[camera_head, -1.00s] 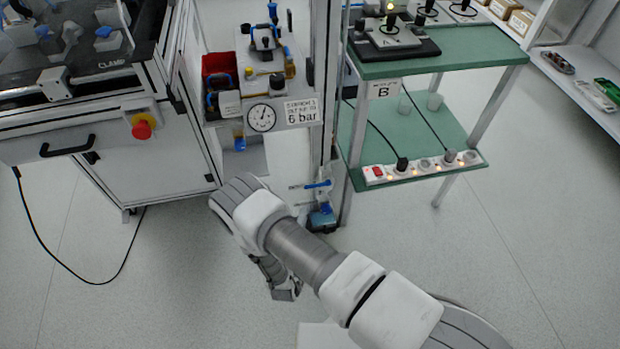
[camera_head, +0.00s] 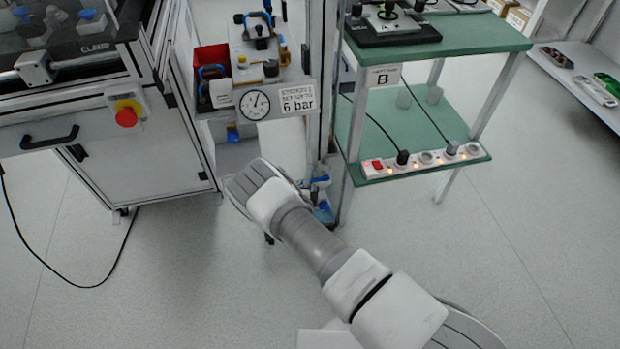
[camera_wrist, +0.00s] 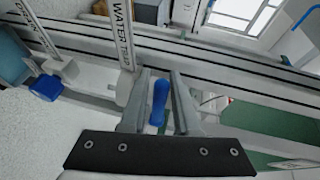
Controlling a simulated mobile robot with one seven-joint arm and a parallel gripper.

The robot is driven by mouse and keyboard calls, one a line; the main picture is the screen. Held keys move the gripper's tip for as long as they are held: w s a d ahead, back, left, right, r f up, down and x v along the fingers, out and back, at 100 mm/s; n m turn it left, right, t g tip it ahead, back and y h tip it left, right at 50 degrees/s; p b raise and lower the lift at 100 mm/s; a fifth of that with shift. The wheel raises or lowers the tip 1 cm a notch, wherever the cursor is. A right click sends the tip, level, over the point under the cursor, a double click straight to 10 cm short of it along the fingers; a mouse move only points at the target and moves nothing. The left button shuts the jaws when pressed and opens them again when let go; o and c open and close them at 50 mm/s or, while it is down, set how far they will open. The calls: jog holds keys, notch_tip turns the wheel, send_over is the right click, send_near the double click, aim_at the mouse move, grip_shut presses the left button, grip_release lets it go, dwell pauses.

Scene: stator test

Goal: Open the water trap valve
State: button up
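A blue valve handle (camera_wrist: 158,102) shows in the wrist view beside a white label strip (camera_wrist: 122,35) reading "WATER TRAP". My gripper (camera_wrist: 157,82) is open, with a grey finger on each side of the handle and narrow gaps visible. Whether the handle is fully between the fingertips in depth, I cannot tell. In the head view, part of the blue valve fitting (camera_head: 320,180) shows low on the frame post, just right of my arm. My gripper is mostly hidden behind my arm there.
A blue block (camera_wrist: 46,86) sits left in the wrist view, and a metal rail (camera_wrist: 220,62) crosses behind the handle. In the head view, a green shelf cart (camera_head: 455,32) stands right, a machine cabinet (camera_head: 165,182) left. Floor in front is clear.

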jog(key=shift+w, duration=0.4)
grip_shut()
jog(key=shift+f, duration=0.1)
dwell(1.1)
